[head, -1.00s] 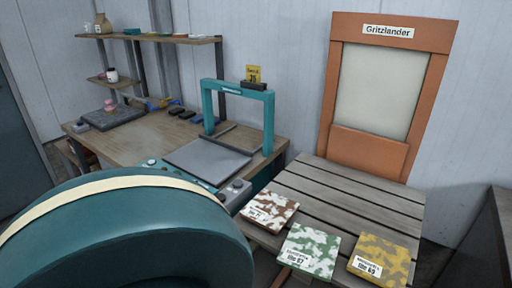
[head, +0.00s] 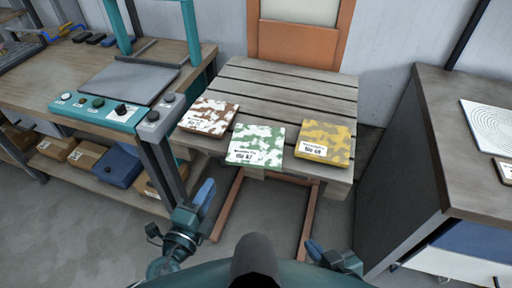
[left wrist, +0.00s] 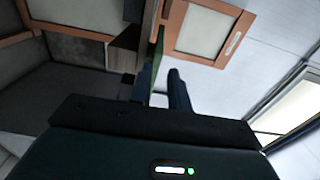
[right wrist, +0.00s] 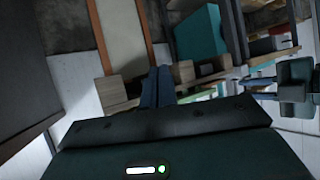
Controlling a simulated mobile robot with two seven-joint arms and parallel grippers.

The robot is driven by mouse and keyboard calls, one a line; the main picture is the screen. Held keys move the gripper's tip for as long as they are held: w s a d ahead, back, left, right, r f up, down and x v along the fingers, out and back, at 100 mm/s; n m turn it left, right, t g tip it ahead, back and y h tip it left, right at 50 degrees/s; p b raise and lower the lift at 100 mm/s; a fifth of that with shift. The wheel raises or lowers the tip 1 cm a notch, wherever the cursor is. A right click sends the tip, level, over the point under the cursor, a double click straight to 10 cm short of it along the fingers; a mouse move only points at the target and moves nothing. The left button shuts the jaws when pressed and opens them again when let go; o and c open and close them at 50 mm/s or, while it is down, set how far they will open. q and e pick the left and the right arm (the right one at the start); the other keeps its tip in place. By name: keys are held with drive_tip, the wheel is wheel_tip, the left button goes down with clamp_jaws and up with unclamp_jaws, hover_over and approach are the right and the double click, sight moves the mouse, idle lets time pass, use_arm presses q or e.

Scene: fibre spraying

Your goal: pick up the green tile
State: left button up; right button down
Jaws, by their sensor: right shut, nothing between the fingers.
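The green-and-white tile (head: 255,145) lies flat at the front edge of the slatted table, between a brown-and-white tile (head: 210,116) and a yellow tile (head: 325,142). Its label faces me. My left gripper (head: 206,194) is in front of the table, lower left of the green tile and apart from it. It looks open and empty. In the left wrist view a thin green edge (left wrist: 155,58), apparently the green tile, shows ahead between the fingers. My right gripper (head: 316,248) is shut and empty, low in front of the table; its fingers (right wrist: 158,86) are together in the right wrist view.
The slatted table (head: 290,92) has bare slats behind the tiles. A workbench (head: 190,55) with a teal control panel (head: 95,108) stands close on the left. A dark cabinet (head: 410,165) stands on the right. An orange-framed board (head: 300,42) is behind.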

use_arm(q)
drive_tip(key=p, duration=0.2)
approach(231, 151)
drive_tip(key=w, duration=0.4)
drive_tip(key=shift+s+d+f+p+x, duration=0.1)
drive_tip(key=shift+d+p+x, duration=0.1)
drive_tip(key=shift+x, duration=0.8)
drive_tip(key=shift+s+d+f+p+x, duration=0.1)
drive_tip(key=shift+d+f+x, duration=0.1)
drive_tip(key=shift+x, duration=0.8)
drive_tip(key=shift+d+f+p+x, duration=0.1)
drive_tip(key=shift+d+x, duration=0.1)
drive_tip(key=shift+x, duration=0.8)
drive_tip(key=shift+c, duration=0.2)
clamp_jaws()
drive_tip(key=shift+r, duration=0.2)
